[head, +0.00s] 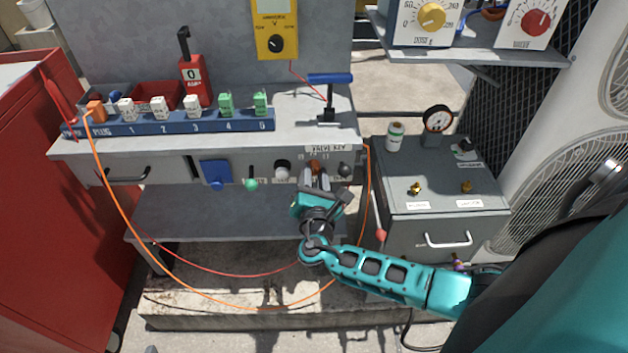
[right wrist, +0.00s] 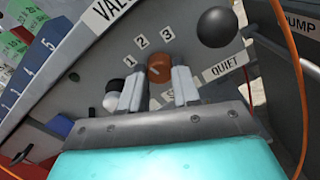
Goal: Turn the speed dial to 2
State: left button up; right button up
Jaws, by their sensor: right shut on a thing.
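The speed dial (right wrist: 160,68) is a round orange-brown knob on the front panel of the bench, with the numerals 1, 2 and 3 around its upper left side. It also shows small in the head view (head: 314,166). My right gripper (right wrist: 160,80) is shut on the dial, one finger on each side of it; in the head view the gripper (head: 317,180) reaches up to the panel. I cannot tell which numeral the dial points to. A label below the dial is partly hidden by the fingers. My left gripper is not in view.
A black ball knob (right wrist: 216,27) sits right of the dial, near the QUIET label (right wrist: 223,67). A black-and-white knob (head: 282,170) and a green-tipped lever (head: 251,183) are to the left. A grey pump box (head: 440,180) stands right. An orange cable (head: 111,197) hangs below.

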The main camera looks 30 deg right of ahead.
jog(key=shift+f+m+b, duration=0.1)
jog(key=shift+m+b, duration=0.4)
jog(key=shift+m, duration=0.7)
jog(key=o, duration=1.1)
jog(key=shift+c, duration=0.2)
jog(key=v, duration=1.3)
jog(key=shift+p, duration=0.35)
jog(key=shift+w, duration=0.1)
